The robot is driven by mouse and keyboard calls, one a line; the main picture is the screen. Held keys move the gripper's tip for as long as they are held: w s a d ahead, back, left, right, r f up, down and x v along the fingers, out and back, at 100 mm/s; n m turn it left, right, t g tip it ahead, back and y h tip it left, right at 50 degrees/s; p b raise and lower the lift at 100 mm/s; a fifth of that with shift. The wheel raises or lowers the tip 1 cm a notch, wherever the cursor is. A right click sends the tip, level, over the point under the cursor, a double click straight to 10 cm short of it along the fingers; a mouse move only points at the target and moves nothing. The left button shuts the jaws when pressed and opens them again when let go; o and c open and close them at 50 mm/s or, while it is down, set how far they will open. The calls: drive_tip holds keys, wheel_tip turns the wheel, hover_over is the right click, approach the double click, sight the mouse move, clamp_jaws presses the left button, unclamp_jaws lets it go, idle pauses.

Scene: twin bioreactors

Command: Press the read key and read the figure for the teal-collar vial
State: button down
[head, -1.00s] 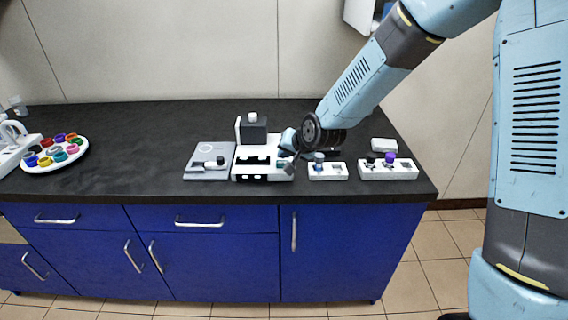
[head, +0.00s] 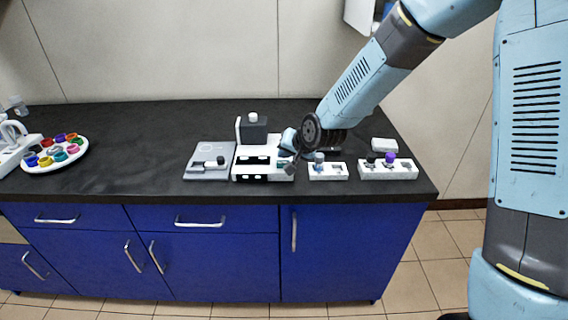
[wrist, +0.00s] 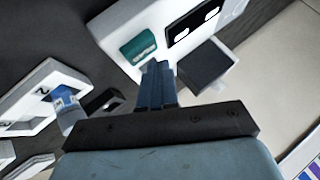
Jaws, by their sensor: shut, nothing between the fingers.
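The white reading device (head: 247,174) stands on the bench with dark display windows on its front. In the wrist view it carries a teal key (wrist: 138,46) and a black display (wrist: 194,24) with white marks that I cannot read. My gripper (wrist: 156,68) is shut and empty, with its fingertips close to the teal key's edge; I cannot tell whether they touch it. In the head view my gripper (head: 287,164) is at the device's right side. A vial with a blue-grey top (head: 319,157) stands in a small white rack (head: 328,173); it shows in the wrist view (wrist: 68,112).
A grey plate (head: 208,162) with a white-ended piece lies left of the device. A round white tray (head: 36,168) with coloured collars sits far left. The bench between is clear.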

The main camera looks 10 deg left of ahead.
drive_tip(key=shift+f, duration=0.2)
drive_tip(key=shift+f, duration=0.15)
idle(0.3)
drive_tip(key=shift+f, duration=0.4)
idle(1.0)
drive_tip(key=shift+r, duration=0.85)
drive_tip(key=shift+r, duration=0.1)
drive_tip(key=shift+r, duration=2.4)
